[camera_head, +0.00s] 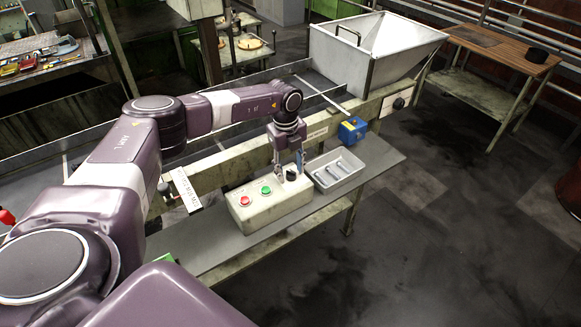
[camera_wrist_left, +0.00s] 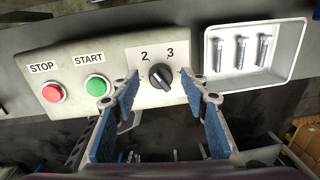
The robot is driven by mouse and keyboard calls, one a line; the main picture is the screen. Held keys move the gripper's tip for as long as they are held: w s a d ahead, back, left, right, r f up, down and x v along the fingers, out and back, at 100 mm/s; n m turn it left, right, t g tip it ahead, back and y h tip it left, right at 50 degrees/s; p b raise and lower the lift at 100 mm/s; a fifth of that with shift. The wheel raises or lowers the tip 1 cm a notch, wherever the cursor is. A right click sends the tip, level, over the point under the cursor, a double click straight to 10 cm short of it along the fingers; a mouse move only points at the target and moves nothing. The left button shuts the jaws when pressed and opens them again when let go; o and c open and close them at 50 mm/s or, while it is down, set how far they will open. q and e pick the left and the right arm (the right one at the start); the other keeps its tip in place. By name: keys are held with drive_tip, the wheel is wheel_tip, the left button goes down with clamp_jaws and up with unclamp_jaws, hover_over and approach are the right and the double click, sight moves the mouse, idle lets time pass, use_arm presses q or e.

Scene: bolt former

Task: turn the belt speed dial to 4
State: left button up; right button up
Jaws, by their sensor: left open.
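The belt speed dial (camera_wrist_left: 160,75) is a black knob on the pale control box (camera_head: 262,210); in the head view the dial (camera_head: 291,174) shows at the box's right end. The numbers 2 and 3 are readable above it in the left wrist view; other numbers are hidden or out of sight. The setting it points to is not clear. My left gripper (camera_head: 289,158) is open above the dial. In the left wrist view its blue-padded fingers (camera_wrist_left: 160,85) stand apart on either side of the knob; contact cannot be told. My right gripper is out of view.
The red STOP button (camera_wrist_left: 53,92) and green START button (camera_wrist_left: 97,85) sit left of the dial, the green one close to my left finger. A grey tray (camera_head: 358,182) with several bolts stands right of the box. A blue box (camera_head: 352,130) is behind it.

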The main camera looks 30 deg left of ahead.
use_arm(q)
drive_tip(key=shift+f, duration=0.3)
clamp_jaws()
idle(0.3)
